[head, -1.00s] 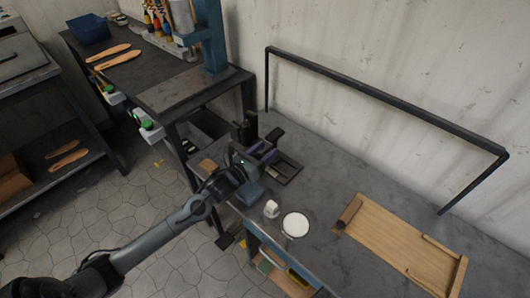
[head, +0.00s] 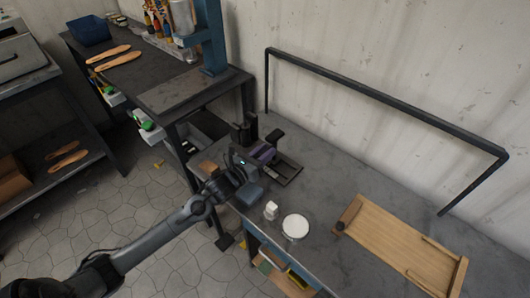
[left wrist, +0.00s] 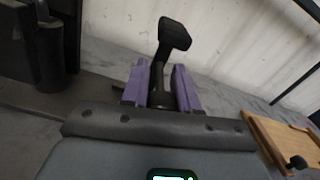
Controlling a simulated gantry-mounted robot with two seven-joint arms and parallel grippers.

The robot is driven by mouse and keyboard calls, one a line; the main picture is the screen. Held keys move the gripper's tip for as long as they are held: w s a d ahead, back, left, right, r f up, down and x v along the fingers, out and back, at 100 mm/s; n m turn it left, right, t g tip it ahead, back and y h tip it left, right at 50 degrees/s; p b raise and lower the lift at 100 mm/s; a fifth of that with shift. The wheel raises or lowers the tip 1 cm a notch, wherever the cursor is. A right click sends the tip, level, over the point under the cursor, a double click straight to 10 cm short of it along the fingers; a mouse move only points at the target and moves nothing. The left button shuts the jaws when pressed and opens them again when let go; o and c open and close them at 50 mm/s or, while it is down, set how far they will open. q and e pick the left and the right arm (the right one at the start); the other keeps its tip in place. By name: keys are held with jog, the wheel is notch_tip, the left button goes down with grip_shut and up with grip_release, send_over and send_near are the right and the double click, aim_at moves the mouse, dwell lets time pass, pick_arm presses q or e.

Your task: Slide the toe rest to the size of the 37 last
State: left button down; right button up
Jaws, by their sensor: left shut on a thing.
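A dark fixture with a flat slotted base (head: 287,172) stands at the bench's left end. A dark post with a padded head (head: 275,135), seemingly the toe rest, rises from it. It also shows in the left wrist view (left wrist: 174,35). My left gripper (head: 264,153) reaches in from the left. In the left wrist view its two purple fingers (left wrist: 162,90) are shut on the post, one on each side, below the head. The post's foot is hidden behind the gripper body. No size marks are readable, and I cannot pick out the 37 last. My right gripper is not in view.
A white cube (head: 271,210) and a round white-topped thing (head: 295,226) stand on the bench just right of my gripper. A wooden board (head: 395,243) with raised edges lies further right. A black rail frame (head: 385,98) spans the back. Free bench lies between.

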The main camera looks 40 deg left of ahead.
pick_arm(q)
jog(key=shift+a, duration=0.8)
jog(key=c, duration=0.8)
grip_release()
jog(key=shift+c, duration=0.2)
jog(key=s+p, duration=0.2)
jog(key=s, duration=0.8)
jog(key=shift+s+a+p, duration=0.25)
jog(key=shift+s+p, duration=0.1)
jog(key=shift+p, duration=0.05)
